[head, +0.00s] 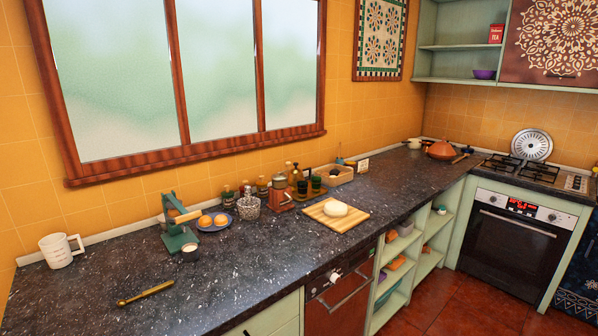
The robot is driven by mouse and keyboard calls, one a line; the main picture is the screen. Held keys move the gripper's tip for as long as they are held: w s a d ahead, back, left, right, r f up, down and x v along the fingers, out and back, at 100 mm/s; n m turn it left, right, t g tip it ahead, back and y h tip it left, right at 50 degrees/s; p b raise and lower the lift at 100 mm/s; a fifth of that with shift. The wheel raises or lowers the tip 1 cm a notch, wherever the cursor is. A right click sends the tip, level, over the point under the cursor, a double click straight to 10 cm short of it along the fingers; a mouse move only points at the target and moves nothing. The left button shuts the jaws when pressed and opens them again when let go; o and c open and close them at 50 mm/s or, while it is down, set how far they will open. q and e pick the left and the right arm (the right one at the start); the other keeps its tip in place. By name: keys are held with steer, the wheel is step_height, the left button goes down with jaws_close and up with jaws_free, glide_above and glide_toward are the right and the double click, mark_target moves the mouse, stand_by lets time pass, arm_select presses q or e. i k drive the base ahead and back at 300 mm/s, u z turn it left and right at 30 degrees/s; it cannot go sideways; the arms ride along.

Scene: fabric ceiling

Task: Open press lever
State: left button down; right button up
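A green press (180,238) stands on the dark speckled counter, left of the picture's middle, below the window. Whether the lever is raised or lowered is hard to tell at this size. A small pale cup (190,252) sits at the front of the press. Neither of my grippers shows in the head view.
A blue plate (230,222) with orange fruit lies right of the press. A white measuring jug (61,250) stands left, and a brass-coloured utensil (146,293) lies in front. A cutting board (317,218) with dough lies farther right. The counter (230,275) in front of the press is mostly clear.

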mark_target(173, 204)
steer(key=k, duration=0.5)
steer(key=u, duration=1.05)
steer(key=i, duration=0.75)
steer(key=z, duration=1.55)
